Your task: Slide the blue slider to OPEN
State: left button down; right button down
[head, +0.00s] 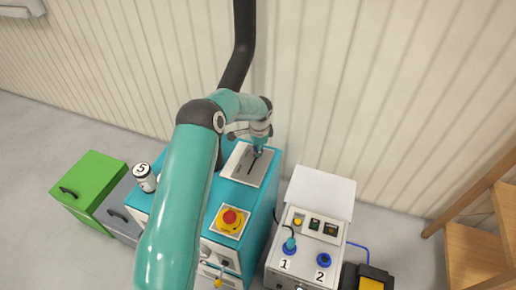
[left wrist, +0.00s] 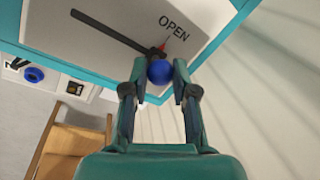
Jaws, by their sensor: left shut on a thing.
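The blue slider (left wrist: 160,72) has a round blue knob and sits at the end of a dark slot in a light plate (left wrist: 97,40) in the left wrist view. The word OPEN is printed beside that end, with a small red mark near the knob. My left gripper (left wrist: 159,76) is shut on the blue knob, one finger on each side. In the head view the plate (head: 242,170) lies on top of the teal cabinet, and my left gripper (head: 257,150) is at the slot's far end. The knob is mostly hidden there. My right gripper is not in view.
A red emergency button (head: 230,217) on a yellow base is on the teal cabinet's top. A white control box (head: 306,240) with blue connectors stands to the right. A green cabinet (head: 92,181) is at the left, and a wooden shelf (head: 478,250) at the right.

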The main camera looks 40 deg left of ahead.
pick_arm(q)
jog(key=c, duration=0.9)
grip_release()
jog(key=shift+w+a, duration=0.1)
jog(key=shift+w, duration=0.05)
notch_tip(320, 180, up, 12)
jog(key=s+d, duration=0.1)
jog(key=d, duration=0.1)
jog(key=shift+s+f, duration=0.15)
jog(key=shift+s, duration=0.05)
